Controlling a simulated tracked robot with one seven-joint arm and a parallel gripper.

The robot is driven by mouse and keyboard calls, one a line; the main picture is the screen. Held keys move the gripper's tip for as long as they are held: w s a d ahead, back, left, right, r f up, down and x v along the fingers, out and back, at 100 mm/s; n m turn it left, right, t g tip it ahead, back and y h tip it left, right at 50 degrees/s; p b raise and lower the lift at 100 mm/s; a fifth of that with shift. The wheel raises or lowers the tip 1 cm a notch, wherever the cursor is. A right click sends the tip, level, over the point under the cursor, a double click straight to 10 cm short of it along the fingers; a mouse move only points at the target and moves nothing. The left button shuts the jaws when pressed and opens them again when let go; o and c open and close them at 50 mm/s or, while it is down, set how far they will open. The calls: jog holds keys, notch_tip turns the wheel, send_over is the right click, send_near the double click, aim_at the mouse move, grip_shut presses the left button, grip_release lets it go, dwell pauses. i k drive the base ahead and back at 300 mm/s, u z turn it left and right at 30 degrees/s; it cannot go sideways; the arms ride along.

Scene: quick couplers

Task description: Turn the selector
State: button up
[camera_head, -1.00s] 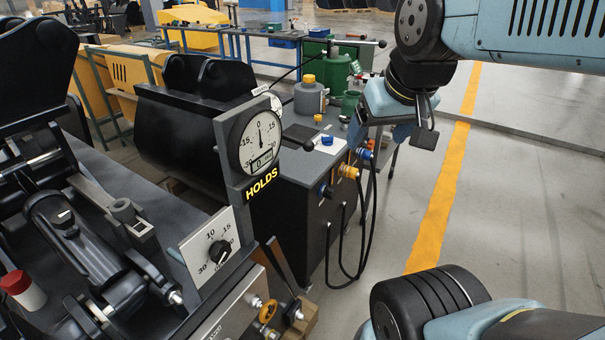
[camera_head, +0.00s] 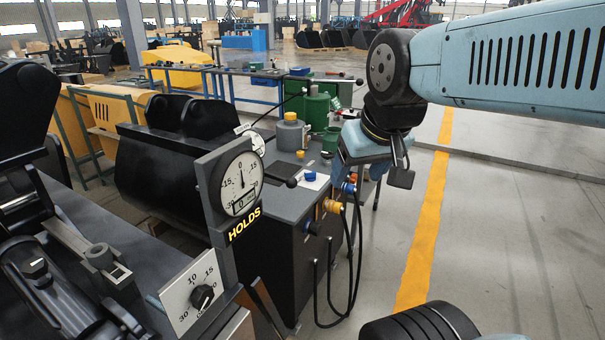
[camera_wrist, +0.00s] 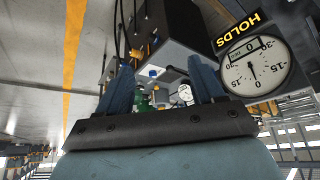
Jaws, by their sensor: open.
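The selector (camera_head: 202,297) is a black knob on a white plate (camera_head: 178,309) marked 10, 15 and 30, low in the head view. Its white mark points up and right, roughly toward 15. A round gauge (camera_head: 240,178) with a yellow HOLDS sign (camera_head: 244,226) stands above it; its needle is near 0. The gauge also shows upside down in the wrist view (camera_wrist: 251,68). My gripper (camera_head: 352,168) is right of the gauge and well apart from the selector. In the wrist view my gripper (camera_wrist: 162,72) is open, with nothing between its fingers. The selector is not visible there.
A dark cabinet (camera_head: 290,255) with hoses and blue and orange couplers (camera_head: 332,206) stands behind the gauge. A grey container (camera_head: 291,136) and a green can (camera_head: 317,110) stand on it. Black machinery fills the left.

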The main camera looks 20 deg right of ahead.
aim_at(310, 176)
jog(key=u, duration=0.05)
jog(key=k, duration=1.05)
jog(key=z, duration=0.95)
jog(key=i, duration=2.1)
jog(key=u, duration=0.65)
jog(key=k, duration=0.7)
jog(key=u, duration=0.3)
jog(key=i, duration=0.65)
